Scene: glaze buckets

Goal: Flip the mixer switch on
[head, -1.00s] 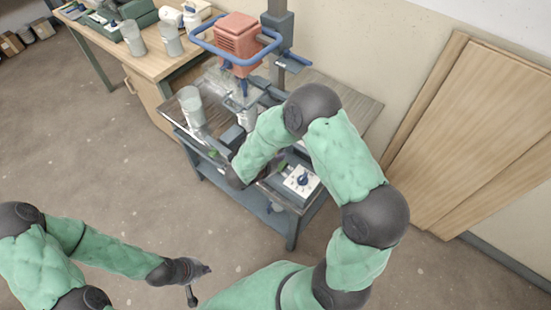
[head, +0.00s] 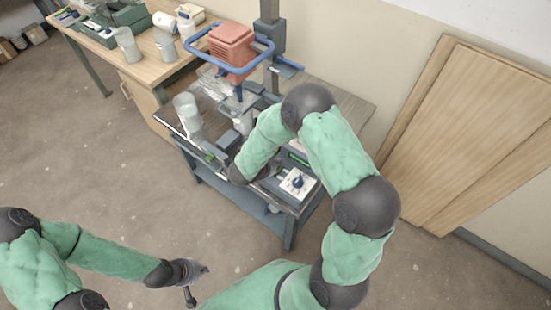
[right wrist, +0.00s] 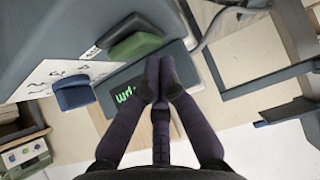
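The mixer (head: 232,45) has a red motor head and blue handle frame on a dark stand. Its control box carries a white panel (head: 290,190) with a blue knob (head: 297,181); the knob also shows in the right wrist view (right wrist: 75,94). There, a green rocker switch (right wrist: 134,46) sits on the box beside a dark display with green characters (right wrist: 125,93). My right gripper (right wrist: 160,72) has its fingertips together, in front of the box just right of the switch in the picture; contact cannot be told. In the head view it is mostly hidden. My left gripper (head: 200,283) is open and empty, low over the floor.
The mixer stands on a dark cart (head: 225,180) with a clear container (head: 187,115) at its left. A wooden workbench (head: 150,68) with more containers is behind left. Wooden boards (head: 470,140) lean on the wall at right. Floor at left is clear.

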